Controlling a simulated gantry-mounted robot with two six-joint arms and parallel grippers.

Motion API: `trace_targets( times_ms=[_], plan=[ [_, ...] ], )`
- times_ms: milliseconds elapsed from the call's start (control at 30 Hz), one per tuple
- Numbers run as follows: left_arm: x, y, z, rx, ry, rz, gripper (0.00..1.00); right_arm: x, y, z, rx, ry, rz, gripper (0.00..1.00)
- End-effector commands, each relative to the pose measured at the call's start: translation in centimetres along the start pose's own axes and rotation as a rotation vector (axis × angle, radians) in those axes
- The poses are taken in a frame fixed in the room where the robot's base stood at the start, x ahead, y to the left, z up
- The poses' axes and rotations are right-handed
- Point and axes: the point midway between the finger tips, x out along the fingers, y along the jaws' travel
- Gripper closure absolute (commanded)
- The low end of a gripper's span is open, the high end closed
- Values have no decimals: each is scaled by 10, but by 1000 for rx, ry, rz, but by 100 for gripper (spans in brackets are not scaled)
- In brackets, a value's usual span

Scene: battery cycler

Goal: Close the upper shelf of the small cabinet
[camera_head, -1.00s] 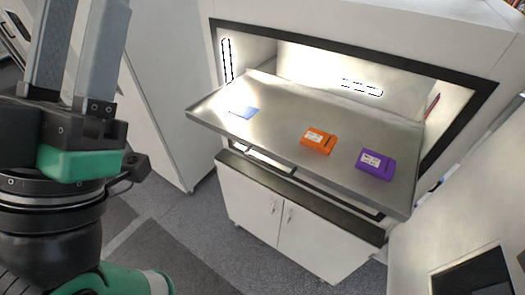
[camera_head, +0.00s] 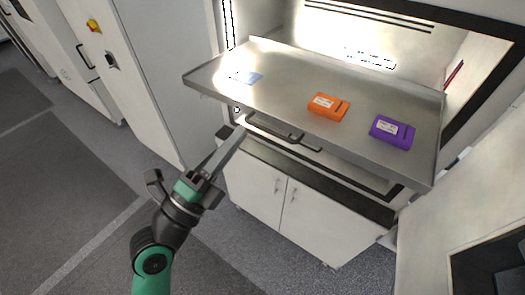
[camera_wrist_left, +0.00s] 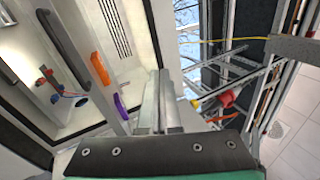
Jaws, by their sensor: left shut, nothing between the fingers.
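The upper shelf (camera_head: 290,110) of the small cabinet (camera_head: 290,195) is a grey metal tray, pulled out of its bright opening. It has a grey bar handle (camera_head: 272,128) at its front edge; in the left wrist view the handle (camera_wrist_left: 62,47) is at upper left. My left gripper (camera_head: 238,132) is shut and empty. In the head view its fingertips appear just left of the handle, by the shelf's front; I cannot tell whether they touch it. The fingers (camera_wrist_left: 160,98) also show in the left wrist view. My right gripper is not in view.
White cabinet doors (camera_head: 260,193) are below. A tall white cabinet (camera_head: 150,70) stands to the left. Grey floor is free in front.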

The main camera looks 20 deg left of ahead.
Motion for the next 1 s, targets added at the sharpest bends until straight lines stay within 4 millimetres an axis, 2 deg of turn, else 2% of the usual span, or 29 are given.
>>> trace_targets(
  times_ms=[33,100,200,267,400,567,1000],
  plan=[
    [-26,59,-1,-55,-11,67,100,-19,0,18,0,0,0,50],
    [-50,103,-1,-99,-27,136,100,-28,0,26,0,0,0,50],
    [-73,138,0,-118,-50,193,100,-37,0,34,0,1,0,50],
    [-77,143,2,-120,-57,202,100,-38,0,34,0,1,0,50],
    [-74,138,4,-117,-58,199,100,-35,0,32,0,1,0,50],
    [-60,138,4,-118,-56,197,100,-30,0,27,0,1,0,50],
    [28,155,8,-118,-55,198,100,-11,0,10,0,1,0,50]
  ],
)
